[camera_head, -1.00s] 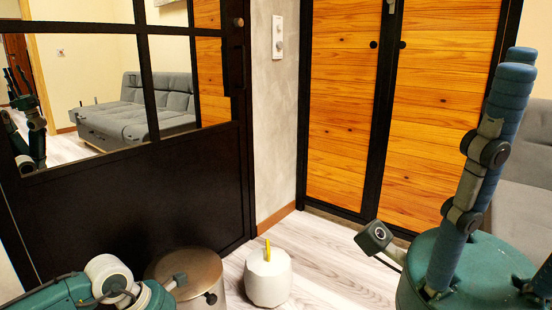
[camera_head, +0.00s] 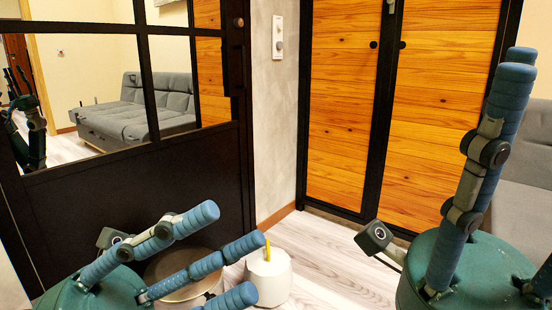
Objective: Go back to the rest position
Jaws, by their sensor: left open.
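My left gripper (camera_head: 236,250) is at the lower left. Its blue fingers are spread apart and point right, with nothing between them. They pass in front of a round metal bin and reach to a white faceted object in the picture; I cannot tell whether they touch either. My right gripper (camera_head: 515,75) is at the right edge, its blue fingers pointing up from a teal palm. Its fingers overlap in this view, so I cannot tell how far they are apart. I see nothing held in it.
The metal bin (camera_head: 165,266) and the white object (camera_head: 270,280) with a yellow piece on top stand on the pale wood floor (camera_head: 330,262). A black-framed panel (camera_head: 130,200), wooden doors (camera_head: 350,110) and a grey sofa (camera_head: 540,200) surround them. Floor before the doors is clear.

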